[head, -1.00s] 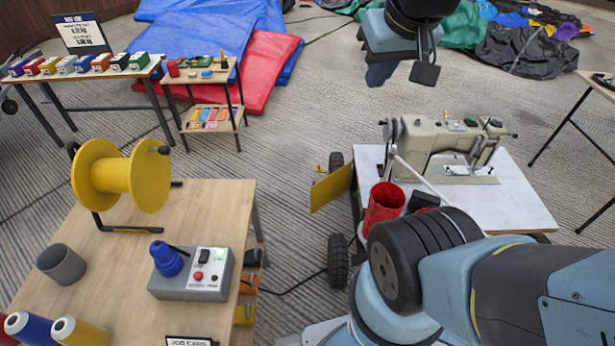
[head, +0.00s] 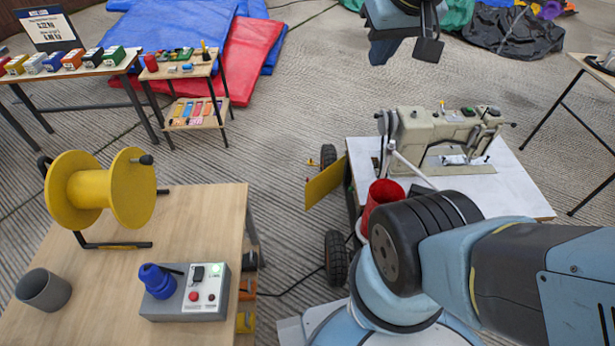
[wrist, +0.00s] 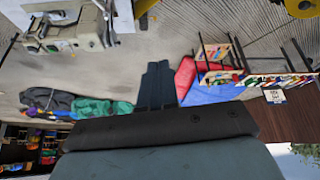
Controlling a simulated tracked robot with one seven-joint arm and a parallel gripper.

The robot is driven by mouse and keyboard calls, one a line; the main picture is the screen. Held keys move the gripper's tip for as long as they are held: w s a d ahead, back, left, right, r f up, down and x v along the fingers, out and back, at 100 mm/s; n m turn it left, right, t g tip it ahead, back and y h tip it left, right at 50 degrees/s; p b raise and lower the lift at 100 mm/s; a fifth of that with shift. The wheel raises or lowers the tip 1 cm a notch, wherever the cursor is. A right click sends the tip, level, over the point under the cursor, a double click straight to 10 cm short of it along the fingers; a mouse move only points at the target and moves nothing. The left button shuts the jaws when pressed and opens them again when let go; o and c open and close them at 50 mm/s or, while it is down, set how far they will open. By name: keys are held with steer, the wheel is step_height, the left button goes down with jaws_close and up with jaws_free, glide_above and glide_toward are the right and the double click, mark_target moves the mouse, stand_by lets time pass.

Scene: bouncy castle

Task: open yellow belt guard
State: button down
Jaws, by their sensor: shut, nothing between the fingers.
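The yellow belt guard (head: 325,184) is a flat yellow panel at the left edge of the white sewing machine table (head: 515,194). It stands out to the left of that edge; I cannot make out its hinge. The sewing machine (head: 440,135) stands on the table to its right. My gripper (head: 383,52) hangs at the top of the head view, above and beyond the machine, well apart from the guard. In the wrist view its fingers (wrist: 157,72) are together with nothing between them. I cannot make out the guard in the wrist view.
A wooden table (head: 190,215) with a yellow spool (head: 100,190) is at left. Open floor (head: 290,130) lies beyond the guard.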

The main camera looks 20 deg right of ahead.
steer(key=w+d+f+n+h, duration=0.1)
steer(key=w+d+f+n, duration=0.15)
steer(key=w, duration=0.65)
steer(key=w+d+f+n+t+h, duration=0.1)
steer(key=w+d, duration=0.2)
steer(key=w, duration=0.6)
steer(key=w+d+f+n+h, duration=0.1)
steer(key=w+d+n, duration=0.15)
steer(key=w, duration=0.65)
steer(key=w+d+f+n+t+y, duration=0.1)
steer(key=w+d+f+n, duration=0.15)
steer(key=w+f, duration=0.7)
steer(key=w+d+f+n+y, duration=0.1)
steer(key=w+d+f+n, duration=0.15)
steer(key=w+f, duration=0.7)
steer(key=n+g+y, duration=0.5)
steer(key=n+y, duration=0.3)
steer(key=n, duration=0.3)
glide_toward(306, 195)
steer(key=x, duration=0.4)
steer(key=shift+a+f, duration=0.2)
steer(key=shift+f, duration=0.15)
